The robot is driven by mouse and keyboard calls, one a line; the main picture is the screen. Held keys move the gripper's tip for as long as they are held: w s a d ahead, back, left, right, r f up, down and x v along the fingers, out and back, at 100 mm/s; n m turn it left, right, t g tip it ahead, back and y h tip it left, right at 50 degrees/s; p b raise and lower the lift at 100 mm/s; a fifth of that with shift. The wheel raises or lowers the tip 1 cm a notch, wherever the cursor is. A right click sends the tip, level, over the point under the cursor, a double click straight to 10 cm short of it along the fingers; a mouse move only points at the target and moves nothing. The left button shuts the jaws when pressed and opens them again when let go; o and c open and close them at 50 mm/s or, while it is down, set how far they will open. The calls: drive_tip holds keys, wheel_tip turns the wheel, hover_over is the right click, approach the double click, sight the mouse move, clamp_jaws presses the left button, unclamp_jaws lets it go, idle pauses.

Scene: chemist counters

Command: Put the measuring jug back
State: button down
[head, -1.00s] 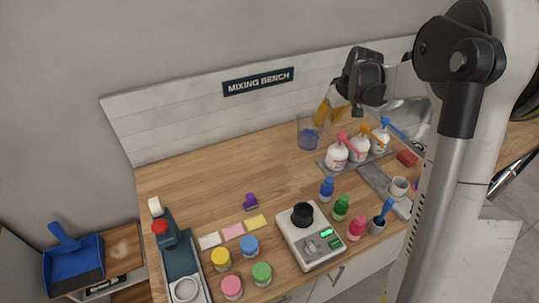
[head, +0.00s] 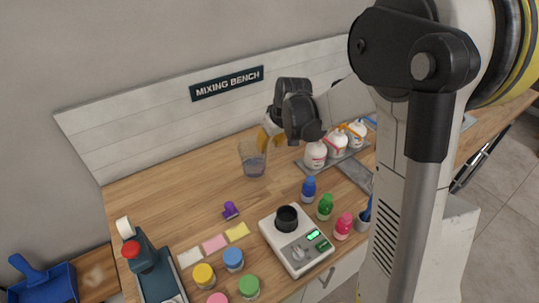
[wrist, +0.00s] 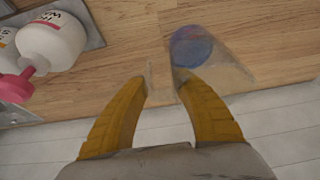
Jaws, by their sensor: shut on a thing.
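The measuring jug (head: 252,161) is clear, with blue at its bottom, and is at the back of the wooden bench, left of the pump bottles. My gripper (head: 268,138) is on the jug's right side in the head view, its yellow fingers shut on it. In the wrist view the jug (wrist: 203,50) shows beyond the fingertips of my gripper (wrist: 161,85), and its clear edge runs between them. The jug looks about upright in the head view. I cannot tell whether its base touches the bench.
White pump bottles (head: 315,155) stand on a grey tray right of the jug. A purple object (head: 230,210) lies in front. A scale (head: 296,250), coloured jars and small bottles fill the front. The back left of the bench (head: 170,195) is clear.

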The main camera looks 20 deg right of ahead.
drive_tip(key=shift+f+b, duration=0.6)
drive_tip(key=shift+f, duration=1.3)
drive_tip(key=shift+f, duration=0.1)
drive_tip(key=c, duration=1)
unclamp_jaws()
drive_tip(key=shift+c, duration=0.2)
drive_tip(key=p+v, duration=0.4)
drive_tip(key=v, duration=0.8)
drive_tip(key=s+a+r+m+t, duration=0.1)
drive_tip(key=s+a+r, duration=0.2)
drive_tip(key=s, duration=0.7)
drive_tip(key=s+a+r+m+t+h, duration=0.1)
drive_tip(key=s+a+r+t, duration=0.1)
drive_tip(key=s, duration=0.8)
drive_tip(key=shift+s+a+r, duration=0.3)
drive_tip(key=shift+a+r, duration=0.4)
drive_tip(key=shift+a, duration=0.15)
